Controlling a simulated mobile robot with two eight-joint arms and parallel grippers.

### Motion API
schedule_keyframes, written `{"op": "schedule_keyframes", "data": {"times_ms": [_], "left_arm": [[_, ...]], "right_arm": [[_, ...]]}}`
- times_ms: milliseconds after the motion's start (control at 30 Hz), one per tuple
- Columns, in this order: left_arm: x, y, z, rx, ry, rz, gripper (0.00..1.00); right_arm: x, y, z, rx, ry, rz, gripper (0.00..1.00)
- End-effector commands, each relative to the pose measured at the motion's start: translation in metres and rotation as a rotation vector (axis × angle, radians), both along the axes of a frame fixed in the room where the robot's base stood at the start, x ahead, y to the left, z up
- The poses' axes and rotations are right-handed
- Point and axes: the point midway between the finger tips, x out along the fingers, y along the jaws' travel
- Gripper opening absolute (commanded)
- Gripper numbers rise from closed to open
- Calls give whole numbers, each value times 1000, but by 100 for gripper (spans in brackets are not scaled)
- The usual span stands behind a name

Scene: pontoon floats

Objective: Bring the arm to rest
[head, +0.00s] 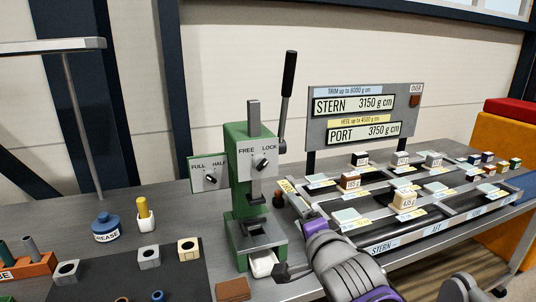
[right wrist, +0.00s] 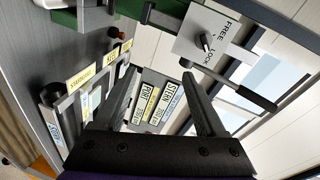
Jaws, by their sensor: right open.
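My right gripper (head: 282,232) is at the end of the purple and grey arm in the lower middle of the head view. It is open, with its two dark fingers apart, beside the base of the green press (head: 252,190) and left of the tray rack (head: 370,243). The right wrist view shows the open fingers (right wrist: 160,74) with nothing between them. The press's lever and FREE/LOCK dial (right wrist: 205,42) show beyond the fingers there. I cannot tell whether a finger touches the press or the rack. My left gripper is not in view.
The display board (head: 365,118) reads STERN 3150 g cm and PORT 3750 g cm. Several blocks stand on the rack. A blue grease pot (head: 106,227) and a dark mat (head: 125,282) with grey and cream blocks are at left. The black press lever (head: 287,95) stands up.

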Motion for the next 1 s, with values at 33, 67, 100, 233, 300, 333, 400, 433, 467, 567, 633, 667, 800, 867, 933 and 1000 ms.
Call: {"op": "schedule_keyframes", "data": {"times_ms": [33,67,100,233,300,333,400,433,467,567,633,667,800,867,933,1000], "left_arm": [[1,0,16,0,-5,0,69],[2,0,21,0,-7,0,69],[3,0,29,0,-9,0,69],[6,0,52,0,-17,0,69],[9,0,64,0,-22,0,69],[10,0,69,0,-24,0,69],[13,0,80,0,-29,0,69],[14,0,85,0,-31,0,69],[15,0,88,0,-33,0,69],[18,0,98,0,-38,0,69],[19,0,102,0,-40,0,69],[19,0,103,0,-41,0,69],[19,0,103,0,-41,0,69],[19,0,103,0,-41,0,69],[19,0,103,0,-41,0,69],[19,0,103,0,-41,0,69]], "right_arm": [[-13,-17,-15,-114,50,-21,73],[-22,-27,-29,-192,88,-26,73],[-35,-39,-49,-296,141,-24,73],[-86,-71,-111,-608,324,52,73],[-118,-84,-143,-755,420,133,73],[-132,-88,-155,-812,457,176,73],[-164,-96,-181,-926,532,282,73],[-176,-98,-191,-966,558,330,73],[-188,-99,-199,-1001,580,376,73],[-220,-102,-221,-1087,631,510,73],[-234,-102,-231,-1122,648,576,73],[-239,-102,-234,-1133,653,598,73],[-245,-102,-239,-1148,659,627,73],[-245,-102,-239,-1148,659,627,73],[-245,-102,-239,-1148,659,627,73],[-245,-102,-239,-1148,659,627,73]]}}
